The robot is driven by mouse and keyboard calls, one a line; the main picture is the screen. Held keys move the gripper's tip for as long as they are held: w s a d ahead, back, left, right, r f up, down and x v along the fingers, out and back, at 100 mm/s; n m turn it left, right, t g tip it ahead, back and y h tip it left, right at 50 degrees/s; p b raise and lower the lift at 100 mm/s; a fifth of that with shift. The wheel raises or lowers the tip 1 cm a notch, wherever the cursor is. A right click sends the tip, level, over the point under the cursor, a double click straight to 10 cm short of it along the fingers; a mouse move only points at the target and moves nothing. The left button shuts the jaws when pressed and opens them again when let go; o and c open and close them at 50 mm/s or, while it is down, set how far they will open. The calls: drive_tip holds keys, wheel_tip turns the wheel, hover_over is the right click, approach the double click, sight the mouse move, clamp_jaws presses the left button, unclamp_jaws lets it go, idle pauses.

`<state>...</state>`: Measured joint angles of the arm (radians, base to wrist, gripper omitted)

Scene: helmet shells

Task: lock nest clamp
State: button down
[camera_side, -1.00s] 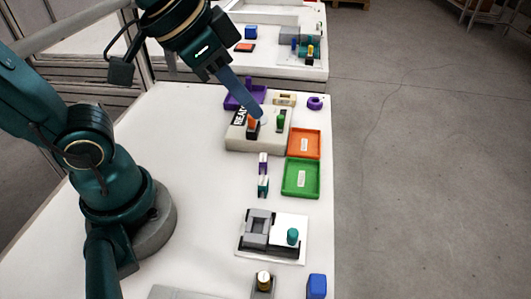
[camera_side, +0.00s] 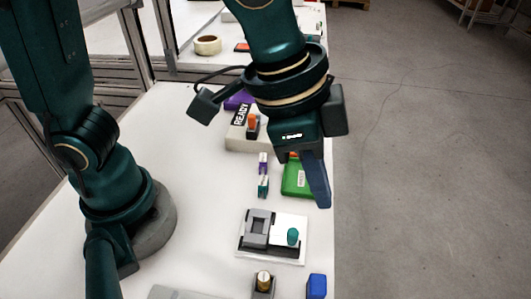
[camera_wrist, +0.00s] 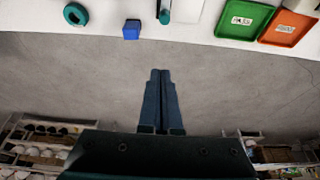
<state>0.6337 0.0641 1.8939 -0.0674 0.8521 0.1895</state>
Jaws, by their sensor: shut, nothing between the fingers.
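The nest fixture (camera_side: 258,230) is a grey block with a square recess on a white plate, on the near half of the table. A teal knob (camera_side: 292,236), apparently the clamp's, stands at its right. A teal cylinder (camera_wrist: 165,12) at the top of the wrist view looks like this knob. I cannot tell the clamp's state. My gripper (camera_side: 324,204) is shut and empty, raised near the table's right edge, beyond the fixture in the side view. Its fingers (camera_wrist: 160,73) point over bare floor in the wrist view.
A green tray (camera_side: 293,191) is partly hidden behind my gripper; an orange tray (camera_wrist: 290,28) lies beside it. A READY block (camera_side: 236,143) stands farther back. A blue block (camera_side: 316,286) and a gold-capped part (camera_side: 264,281) stand at the front. Small purple and teal pieces (camera_side: 263,172) stand mid-table.

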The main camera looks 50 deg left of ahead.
sight(294, 233)
drive_tip(key=x, duration=0.9)
drive_tip(key=shift+f, duration=0.55)
drive_tip(key=shift+s+a+r, duration=0.1)
drive_tip(key=shift+s+a, duration=1.15)
drive_tip(key=shift+a, duration=0.05)
drive_tip(key=shift+s, duration=0.1)
drive_tip(key=shift+s+a, duration=0.65)
drive_tip(key=shift+a, duration=0.05)
